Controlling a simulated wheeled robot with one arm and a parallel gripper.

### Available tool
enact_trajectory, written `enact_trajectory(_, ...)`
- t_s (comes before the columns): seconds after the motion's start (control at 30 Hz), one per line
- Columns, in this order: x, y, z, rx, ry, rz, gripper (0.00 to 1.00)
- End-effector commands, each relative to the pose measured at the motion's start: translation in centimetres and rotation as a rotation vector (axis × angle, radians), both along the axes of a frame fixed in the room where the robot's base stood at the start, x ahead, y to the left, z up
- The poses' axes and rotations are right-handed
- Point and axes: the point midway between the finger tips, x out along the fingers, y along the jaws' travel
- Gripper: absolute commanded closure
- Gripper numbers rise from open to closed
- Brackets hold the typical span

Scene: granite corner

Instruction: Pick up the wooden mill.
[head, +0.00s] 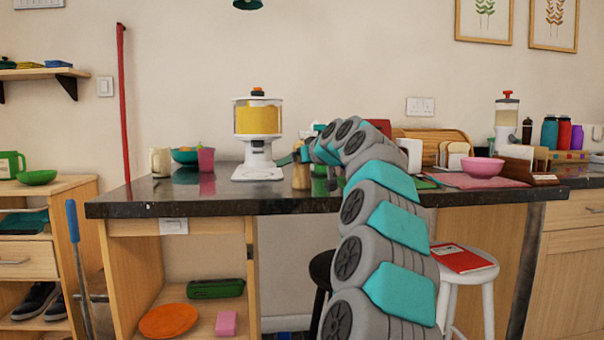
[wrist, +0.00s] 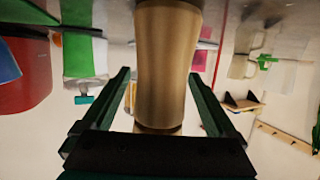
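The wooden mill (head: 301,177) stands upright near the front edge of the dark granite counter (head: 225,207). In the wrist view the pale tan mill (wrist: 167,65) appears upside down, between my gripper's fingers. My gripper (wrist: 158,75) is open, with one dark green finger on each side of the mill and a gap visible on both sides. In the head view my gripper (head: 299,156) is at the mill's upper part and partly hides it.
A white dispenser with yellow contents (head: 258,135) stands just left of the mill. A pink cup (head: 206,160), a cream mug (head: 160,162) and a teal bowl (head: 184,155) are further left.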

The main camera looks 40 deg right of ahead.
Motion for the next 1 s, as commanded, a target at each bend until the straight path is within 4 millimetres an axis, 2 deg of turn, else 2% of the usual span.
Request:
enact_trajectory(0.07,0.0,-0.01,0.0,0.0,0.0,0.0,0.15)
enact_trajectory(0.8,-0.01,-0.01,-0.04,0.0,0.001,0.0,0.98)
enact_trajectory(1.0,-0.02,-0.01,-0.02,0.0,0.001,0.0,1.0)
